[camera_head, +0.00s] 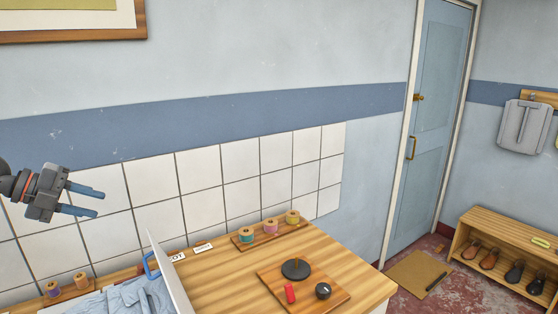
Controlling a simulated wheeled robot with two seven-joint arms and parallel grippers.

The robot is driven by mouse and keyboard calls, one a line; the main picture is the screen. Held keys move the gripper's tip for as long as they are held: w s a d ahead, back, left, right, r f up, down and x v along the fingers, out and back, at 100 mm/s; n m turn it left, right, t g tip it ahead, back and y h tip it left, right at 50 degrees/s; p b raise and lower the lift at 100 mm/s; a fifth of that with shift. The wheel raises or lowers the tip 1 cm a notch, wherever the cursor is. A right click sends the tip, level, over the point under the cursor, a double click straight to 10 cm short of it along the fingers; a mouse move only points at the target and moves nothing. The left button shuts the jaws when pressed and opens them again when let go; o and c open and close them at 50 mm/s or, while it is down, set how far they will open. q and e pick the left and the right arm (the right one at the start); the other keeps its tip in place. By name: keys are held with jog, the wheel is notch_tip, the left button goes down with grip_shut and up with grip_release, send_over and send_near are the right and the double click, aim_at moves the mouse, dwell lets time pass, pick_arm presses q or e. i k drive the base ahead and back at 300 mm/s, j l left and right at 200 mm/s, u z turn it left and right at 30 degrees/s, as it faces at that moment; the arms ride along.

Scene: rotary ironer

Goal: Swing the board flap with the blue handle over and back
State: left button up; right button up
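The board flap (170,275) is a thin pale panel at the bottom of the view, left of the wooden counter. It stands up on edge, leaning a little to the left, and its lower end is cut off by the picture. The blue handle (151,266) is a loop on its left side near the top. My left gripper (92,201) is at the far left, in front of the tiles, up and to the left of the handle and apart from it. Its two blue fingers are spread with nothing between them. My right gripper is not in view.
Blue cloth (118,298) lies left of the flap. The wooden counter (225,285) bears a spool rack (262,234) and a board (320,273) with a dark disc, a red item and a black knob. A shoe rack (480,228) stands at right by a blue door (435,110).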

aim_at(180, 299)
jog(key=k, duration=0.9)
